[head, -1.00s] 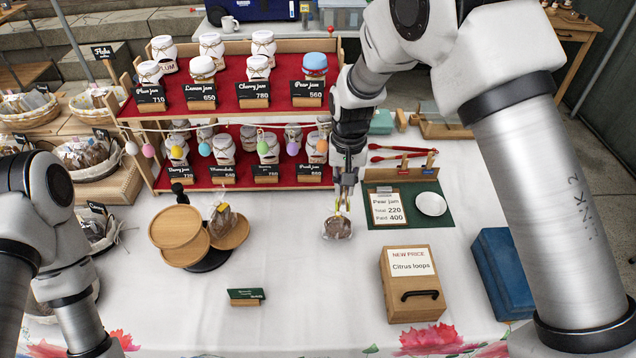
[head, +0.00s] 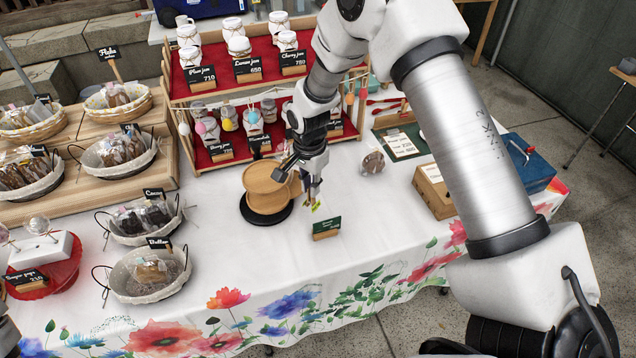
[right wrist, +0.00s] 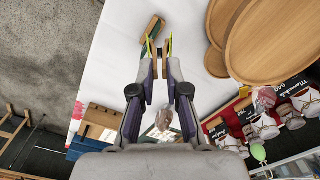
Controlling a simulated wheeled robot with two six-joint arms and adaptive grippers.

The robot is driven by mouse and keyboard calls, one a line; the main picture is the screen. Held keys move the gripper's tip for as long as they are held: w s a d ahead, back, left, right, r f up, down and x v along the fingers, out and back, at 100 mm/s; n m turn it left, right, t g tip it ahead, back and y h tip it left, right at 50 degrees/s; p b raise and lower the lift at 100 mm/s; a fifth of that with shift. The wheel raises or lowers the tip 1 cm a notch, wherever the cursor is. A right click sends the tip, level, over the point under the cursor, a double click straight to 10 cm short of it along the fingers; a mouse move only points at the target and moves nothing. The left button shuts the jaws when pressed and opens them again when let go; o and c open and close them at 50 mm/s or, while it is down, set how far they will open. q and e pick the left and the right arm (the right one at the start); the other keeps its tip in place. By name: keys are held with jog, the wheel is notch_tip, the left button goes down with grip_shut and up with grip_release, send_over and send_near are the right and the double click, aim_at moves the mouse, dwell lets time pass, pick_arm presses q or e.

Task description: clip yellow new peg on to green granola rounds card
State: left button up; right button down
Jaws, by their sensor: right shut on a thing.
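The green card (head: 326,224) stands on a small wooden base on the white cloth; its writing is too small to read. It also shows in the right wrist view (right wrist: 153,27), just beyond my fingertips. My right gripper (head: 313,194) is shut on the yellow peg (head: 317,207) and holds it above and slightly left of the card. The peg looks apart from the card, but I cannot tell the exact gap. In the right wrist view, yellow-green edges show at the fingertips (right wrist: 157,42).
A round wooden tiered stand (head: 268,193) is close on the left of my right gripper. The jam shelf (head: 222,160) stands behind. Cloth in front of the card is clear.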

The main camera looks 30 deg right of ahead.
pick_arm(q)
notch_tip(320, 180, down, 3)
jog(key=b, duration=0.3)
jog(key=shift+w+d+r, duration=0.1)
jog(key=shift+w+d, duration=0.05)
pick_arm(e)
jog(key=d+f+m, duration=0.4)
jog(key=f+m, duration=0.2)
jog(key=shift+s+d+f+m, duration=0.15)
jog(key=shift+s+d+m, duration=0.15)
jog(key=shift+s, duration=0.05)
pick_arm(q)
jog(key=shift+r, duration=0.15)
pick_arm(e)
jog(key=shift+f, duration=0.15)
jog(key=shift+f, duration=0.5)
pick_arm(q)
jog(key=shift+f+b, duration=0.55)
pick_arm(e)
jog(key=shift+f, duration=1.2)
pick_arm(q)
jog(key=shift+r+p, duration=0.35)
